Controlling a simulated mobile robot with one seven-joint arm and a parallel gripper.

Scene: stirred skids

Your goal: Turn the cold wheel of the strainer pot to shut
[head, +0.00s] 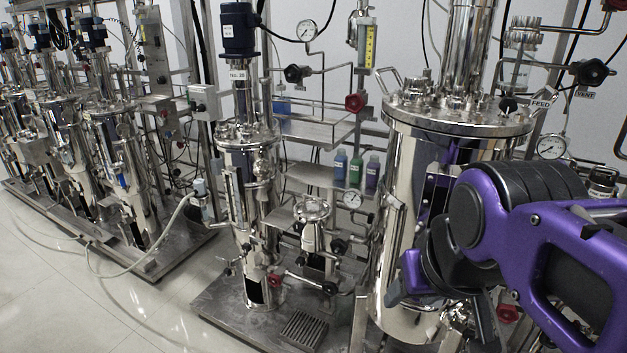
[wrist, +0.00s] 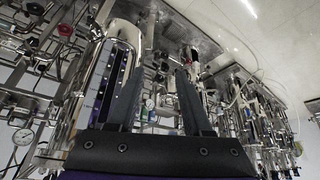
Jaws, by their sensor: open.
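A small steel pot (head: 314,240) with a round top stands on the skid between the tall slim vessel and the large vessel; it may be the strainer pot, but no label is readable. Near it are a red wheel (head: 274,280), a black wheel (head: 329,288) and another black wheel (head: 338,246). I cannot tell which is the cold wheel. My gripper (wrist: 158,70) is open and empty in the wrist view, with its fingers apart and pipework beyond. In the head view my arm is in front of the large vessel, right of the small pot, and the fingertips are unclear.
The large steel vessel (head: 400,180) stands close beside my arm. A slim vessel (head: 247,190) with a blue motor stands left of the small pot. Shelf bottles (head: 356,170), gauges and pipes crowd behind. Open floor (head: 140,310) lies at the front left.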

